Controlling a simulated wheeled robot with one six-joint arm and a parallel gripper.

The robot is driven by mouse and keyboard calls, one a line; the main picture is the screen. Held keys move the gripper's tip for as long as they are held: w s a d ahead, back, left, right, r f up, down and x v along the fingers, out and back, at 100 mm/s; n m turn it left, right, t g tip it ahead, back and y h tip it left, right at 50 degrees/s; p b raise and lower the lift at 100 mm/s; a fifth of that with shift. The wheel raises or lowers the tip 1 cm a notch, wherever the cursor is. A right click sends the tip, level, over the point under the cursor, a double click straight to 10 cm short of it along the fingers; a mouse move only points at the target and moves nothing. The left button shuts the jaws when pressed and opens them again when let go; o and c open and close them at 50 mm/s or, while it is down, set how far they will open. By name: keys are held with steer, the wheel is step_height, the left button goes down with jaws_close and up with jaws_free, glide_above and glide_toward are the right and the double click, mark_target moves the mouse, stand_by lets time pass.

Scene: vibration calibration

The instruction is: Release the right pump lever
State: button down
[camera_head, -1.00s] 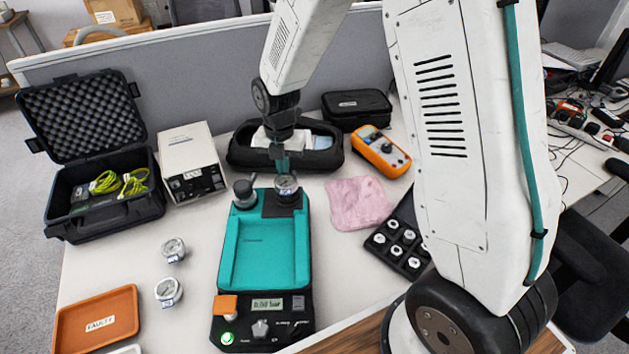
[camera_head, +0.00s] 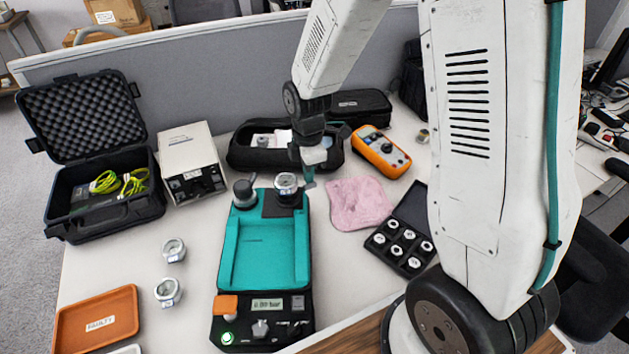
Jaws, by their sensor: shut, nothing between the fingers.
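The teal calibration pump (camera_head: 264,255) stands on the white table, with a lit display and a green light on its black front panel. An orange part (camera_head: 227,306) sits at the panel's left and a small grey part (camera_head: 297,303) at its right; I cannot tell which part is the right lever, or its position. A dark knob (camera_head: 243,192) stands at the pump's back left. A gauge (camera_head: 287,184) is mounted at its back right. My gripper (camera_head: 309,183) is shut and empty, pointing down just right of this gauge; I cannot tell if they touch.
Two loose gauges (camera_head: 168,291) lie left of the pump, near an orange tray (camera_head: 97,320). A pink cloth (camera_head: 358,203), a black fittings tray (camera_head: 401,240) and an orange multimeter (camera_head: 380,152) lie to the right. A black pouch (camera_head: 250,156) lies behind.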

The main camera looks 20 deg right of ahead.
steer(key=s+m, duration=0.1)
steer(key=m, duration=0.1)
steer(key=s+m, duration=0.1)
steer(key=m, duration=0.1)
steer(key=shift+s+d, duration=0.15)
steer(key=shift+r, duration=3.5)
steer(key=s+d+r+m, duration=0.1)
steer(key=s+r+m, duration=0.5)
steer(key=s, duration=0.5)
steer(key=s+d+r+m+t, duration=0.1)
steer(key=s+r+m, duration=0.6)
steer(key=s+r, duration=0.3)
steer(key=shift+s, duration=1.1)
